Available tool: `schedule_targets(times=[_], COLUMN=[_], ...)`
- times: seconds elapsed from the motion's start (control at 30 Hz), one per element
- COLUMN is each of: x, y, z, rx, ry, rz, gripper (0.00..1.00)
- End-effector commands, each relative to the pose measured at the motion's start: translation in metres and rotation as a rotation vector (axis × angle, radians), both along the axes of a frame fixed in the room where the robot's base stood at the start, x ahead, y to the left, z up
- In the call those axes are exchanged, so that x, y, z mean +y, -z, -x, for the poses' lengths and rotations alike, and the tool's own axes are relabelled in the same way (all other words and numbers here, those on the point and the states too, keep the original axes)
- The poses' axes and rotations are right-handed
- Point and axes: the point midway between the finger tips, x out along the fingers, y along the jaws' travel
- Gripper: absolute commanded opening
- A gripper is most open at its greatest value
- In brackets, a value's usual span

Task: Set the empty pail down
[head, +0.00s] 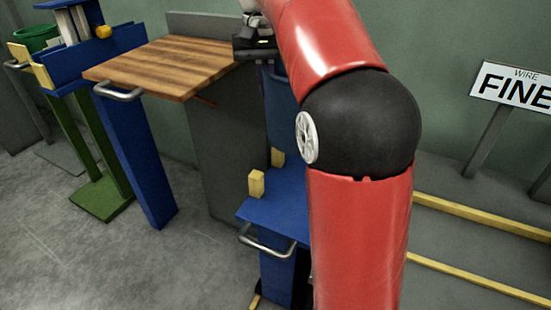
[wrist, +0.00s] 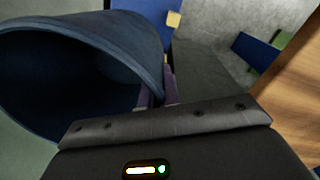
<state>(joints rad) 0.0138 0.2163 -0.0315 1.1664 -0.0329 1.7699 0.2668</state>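A dark blue pail (wrist: 75,75) fills the left of the wrist view, its open mouth toward the camera; its dark inside looks empty. In the head view the pail (head: 281,108) is partly hidden behind my red arm. My gripper (wrist: 165,88) has its purple fingers on either side of the pail's rim and looks shut on it. In the head view my gripper (head: 264,68) is at the pail's top left edge. Below the pail is a blue stand (head: 270,212) with yellow blocks (head: 257,184). I cannot tell whether the pail touches the stand.
A wooden-topped table (head: 165,65) stands left of the pail, with a grey panel (head: 235,140) between. A green pail (head: 36,34) is on a stand at far left. A "WIRE FINE" sign (head: 514,88) and yellow rails (head: 480,215) are right. Floor at front left is clear.

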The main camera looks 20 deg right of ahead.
Motion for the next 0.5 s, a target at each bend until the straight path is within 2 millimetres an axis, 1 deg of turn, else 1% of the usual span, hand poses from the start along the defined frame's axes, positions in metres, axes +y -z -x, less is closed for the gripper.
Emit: schedule_targets(times=[0.03, 0.3, 0.4, 0.5], x=[0.0, 0.0, 0.0, 0.0], y=[0.019, 0.088, 0.107, 0.118], z=[0.001, 0.001, 0.001, 0.001], rx=[0.002, 0.002, 0.001, 0.0], ry=[0.0, 0.0, 0.0, 0.0], rz=[0.0, 0.0, 0.001, 0.0], gripper=[0.0, 0.0, 0.0, 0.0])
